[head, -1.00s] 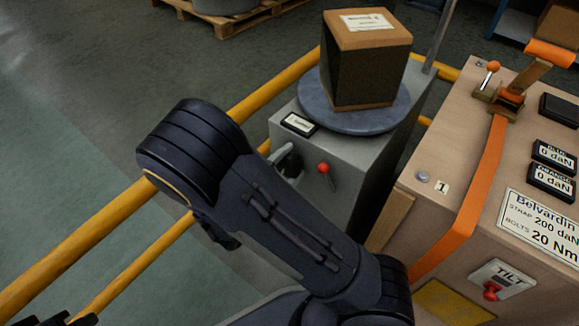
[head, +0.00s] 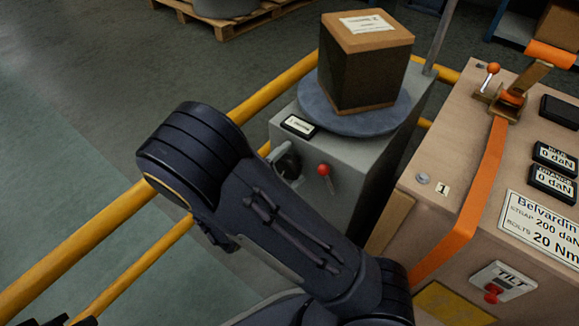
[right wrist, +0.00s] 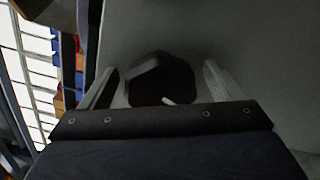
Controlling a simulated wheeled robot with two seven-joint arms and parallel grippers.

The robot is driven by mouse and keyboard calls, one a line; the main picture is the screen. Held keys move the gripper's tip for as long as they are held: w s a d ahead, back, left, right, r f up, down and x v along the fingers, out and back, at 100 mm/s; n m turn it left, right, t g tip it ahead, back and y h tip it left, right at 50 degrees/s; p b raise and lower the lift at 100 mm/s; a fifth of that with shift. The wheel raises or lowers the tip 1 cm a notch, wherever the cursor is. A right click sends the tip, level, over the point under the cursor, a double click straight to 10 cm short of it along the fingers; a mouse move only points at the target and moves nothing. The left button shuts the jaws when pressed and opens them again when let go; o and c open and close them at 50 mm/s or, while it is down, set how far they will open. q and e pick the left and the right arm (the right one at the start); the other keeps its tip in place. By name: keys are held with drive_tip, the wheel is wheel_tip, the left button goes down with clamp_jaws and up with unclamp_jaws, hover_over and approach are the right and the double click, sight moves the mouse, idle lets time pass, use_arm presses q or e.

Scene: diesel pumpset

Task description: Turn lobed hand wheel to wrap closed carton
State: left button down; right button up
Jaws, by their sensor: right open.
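The dark lobed hand wheel (head: 284,162) is on the side of the grey wrapping machine (head: 345,190), partly hidden by my right arm in the head view. In the right wrist view the wheel (right wrist: 160,78) lies between the two pale fingers of my right gripper (right wrist: 160,70). The fingers are open, with a gap visible on each side of the wheel. The closed brown carton (head: 366,62) stands upright on the round blue-grey turntable (head: 345,123) on top of the machine. Dark parts at the head view's bottom left corner may be my left gripper; its jaws cannot be made out.
A red-knobbed lever (head: 324,170) is just right of the wheel. A small display (head: 299,126) sits above it. Yellow rails (head: 85,238) run behind my arm. A beige bench (head: 450,160) with an orange strap (head: 478,190) stands close on the right.

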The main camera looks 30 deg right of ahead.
sight(286, 170)
drive_tip(key=p+v, duration=0.1)
drive_tip(key=v, duration=0.5)
drive_tip(key=shift+s+a+r+p, duration=0.1)
drive_tip(key=shift+a+p, duration=0.25)
drive_tip(key=shift+p, duration=0.05)
drive_tip(key=shift+s+a, duration=0.25)
drive_tip(key=shift+a, duration=0.3)
